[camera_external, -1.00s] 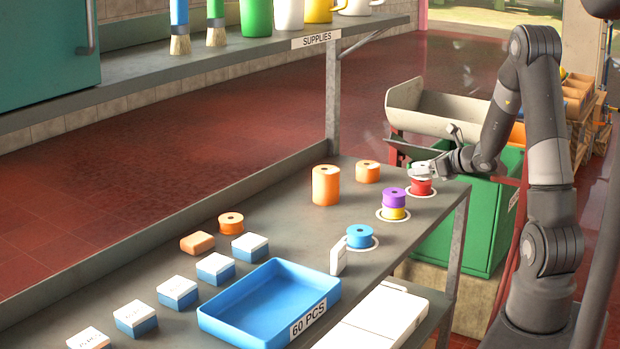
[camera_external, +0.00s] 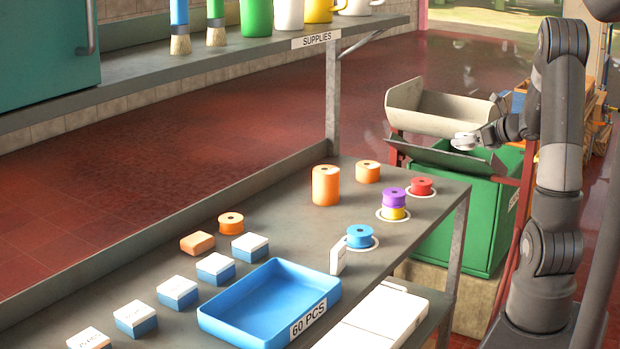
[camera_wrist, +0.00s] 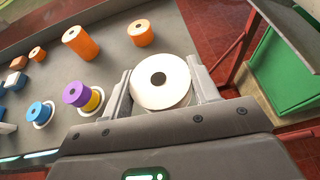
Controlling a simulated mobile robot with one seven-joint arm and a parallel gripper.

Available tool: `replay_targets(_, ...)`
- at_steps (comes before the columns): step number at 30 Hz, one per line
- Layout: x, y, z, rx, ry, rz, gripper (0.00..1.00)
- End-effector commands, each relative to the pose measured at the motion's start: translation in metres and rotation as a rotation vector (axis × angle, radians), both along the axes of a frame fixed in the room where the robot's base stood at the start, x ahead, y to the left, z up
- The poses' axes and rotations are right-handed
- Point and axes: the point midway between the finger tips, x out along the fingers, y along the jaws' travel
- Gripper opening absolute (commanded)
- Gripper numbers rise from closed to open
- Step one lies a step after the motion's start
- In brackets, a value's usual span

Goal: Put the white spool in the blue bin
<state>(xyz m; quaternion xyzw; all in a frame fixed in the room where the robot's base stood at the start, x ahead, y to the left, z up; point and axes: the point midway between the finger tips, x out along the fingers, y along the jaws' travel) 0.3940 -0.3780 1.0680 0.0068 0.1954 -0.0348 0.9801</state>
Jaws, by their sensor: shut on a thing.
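The white spool (camera_wrist: 152,88) is between the two fingers of my gripper (camera_wrist: 162,84) in the wrist view, its round end with a dark hole facing the camera. In the external view my gripper (camera_external: 472,139) is shut on it, raised above and to the right of the red spool (camera_external: 421,186), apart from the table. The blue bin (camera_external: 262,305), a shallow tray labelled "60 PCS", lies at the near edge of the table, far left of my gripper. It looks empty.
A purple spool (camera_external: 394,196) sits on a yellow one (camera_external: 393,213). A blue spool (camera_external: 360,235) and a small white upright card (camera_external: 338,260) stand near the bin. Orange spools (camera_external: 325,185) stand farther back. A green container (camera_external: 455,225) is below my gripper.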

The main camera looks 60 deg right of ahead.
Motion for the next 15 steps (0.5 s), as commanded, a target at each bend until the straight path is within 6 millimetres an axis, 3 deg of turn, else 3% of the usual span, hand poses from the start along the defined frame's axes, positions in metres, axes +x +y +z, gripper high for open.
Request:
replay_targets(4, 0.020, 0.017, -0.001, 0.000, 0.000, 0.052, 0.32)
replay_targets(7, 0.044, 0.041, -0.002, 0.000, 0.000, 0.120, 0.32)
replay_targets(15, 0.116, 0.134, -0.006, -0.001, 0.002, 0.355, 0.32)
